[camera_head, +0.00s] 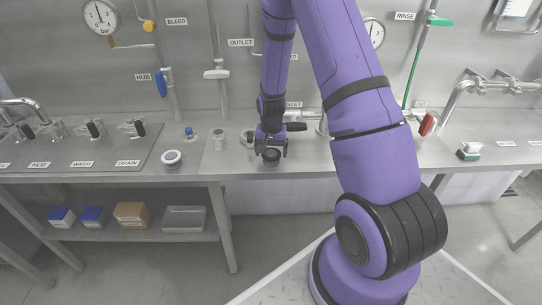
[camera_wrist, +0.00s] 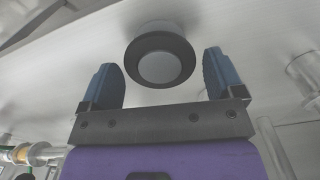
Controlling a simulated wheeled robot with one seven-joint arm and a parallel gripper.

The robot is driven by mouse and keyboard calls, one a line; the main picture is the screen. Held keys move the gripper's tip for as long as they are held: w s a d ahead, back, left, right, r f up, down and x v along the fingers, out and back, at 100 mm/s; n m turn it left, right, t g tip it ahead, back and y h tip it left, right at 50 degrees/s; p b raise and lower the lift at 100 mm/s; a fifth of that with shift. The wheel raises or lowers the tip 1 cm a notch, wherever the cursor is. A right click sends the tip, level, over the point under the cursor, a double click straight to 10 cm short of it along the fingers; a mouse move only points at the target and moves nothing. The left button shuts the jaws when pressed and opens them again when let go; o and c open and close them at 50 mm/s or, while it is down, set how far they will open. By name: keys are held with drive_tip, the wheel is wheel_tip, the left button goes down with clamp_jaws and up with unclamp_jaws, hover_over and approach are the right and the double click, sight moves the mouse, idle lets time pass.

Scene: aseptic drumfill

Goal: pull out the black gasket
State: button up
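A black ring, the gasket by its look (camera_wrist: 184,81), sits around a pale grey round face in the wrist view. In the head view a dark round part (camera_head: 271,160) is at the bench's front edge, just under my gripper. My gripper (camera_head: 271,149) points down there. In the wrist view its two blue fingers stand apart (camera_wrist: 160,70), one on each side of the ring. Gaps show between both fingers and the ring, and nothing is held. How far the fingertips are above the ring is hard to tell.
A white round fitting with a dark ring (camera_head: 171,158) stands to the left on the steel bench (camera_head: 205,168). A metal cup (camera_head: 219,140) and a blue-topped part (camera_head: 189,133) stand behind. Valves and pipes line the back wall. A red-handled valve (camera_head: 427,124) is at right.

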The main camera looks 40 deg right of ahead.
drive_tip(key=c, duration=0.7)
drive_tip(key=shift+r, duration=0.7)
drive_tip(key=shift+r, duration=2)
